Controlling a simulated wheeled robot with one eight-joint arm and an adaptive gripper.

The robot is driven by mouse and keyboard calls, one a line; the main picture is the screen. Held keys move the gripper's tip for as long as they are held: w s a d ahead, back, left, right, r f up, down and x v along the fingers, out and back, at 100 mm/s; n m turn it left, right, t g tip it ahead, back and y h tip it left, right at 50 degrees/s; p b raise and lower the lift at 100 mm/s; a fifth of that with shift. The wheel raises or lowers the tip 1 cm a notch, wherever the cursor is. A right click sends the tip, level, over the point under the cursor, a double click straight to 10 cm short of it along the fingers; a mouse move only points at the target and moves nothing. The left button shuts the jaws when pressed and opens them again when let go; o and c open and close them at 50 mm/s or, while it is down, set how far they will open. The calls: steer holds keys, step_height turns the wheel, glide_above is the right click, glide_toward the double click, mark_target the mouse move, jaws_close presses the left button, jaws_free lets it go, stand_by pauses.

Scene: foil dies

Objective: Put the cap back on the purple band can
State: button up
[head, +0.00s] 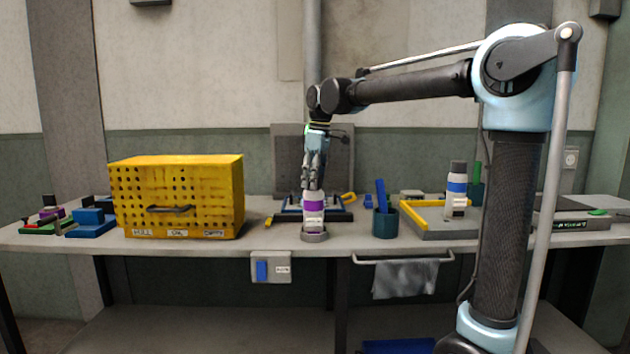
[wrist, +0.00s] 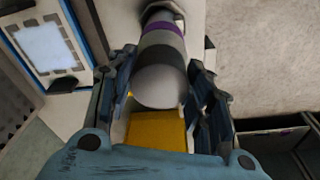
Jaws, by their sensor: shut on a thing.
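The purple band can (head: 313,224) stands upright on a round grey base near the bench's front edge. Its purple band also shows in the wrist view (wrist: 166,29). My gripper (head: 312,184) points down over the can's top. In the wrist view its fingers (wrist: 160,93) are on both sides of a rounded grey cap (wrist: 162,84), shut on it. The cap is in line with the can, with a darker grey ring between it and the purple band. I see no clear gap, but cannot tell if the cap is fully seated.
A yellow perforated cabinet (head: 178,190) stands to the left. A teal cup (head: 385,223) with a blue tool is close on the right. A blue-banded can (head: 456,187) stands on a yellow-edged tray (head: 425,235). A dark framed fixture (head: 345,216) lies behind the can.

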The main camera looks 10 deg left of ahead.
stand_by(0.8)
steer(key=o, duration=0.9)
steer(key=shift+c, duration=0.2)
steer(key=shift+o, duration=0.6)
steer(key=o, duration=0.4)
steer(key=shift+c, duration=0.2)
steer(key=shift+r, duration=0.1)
steer(key=shift+r, duration=3.35)
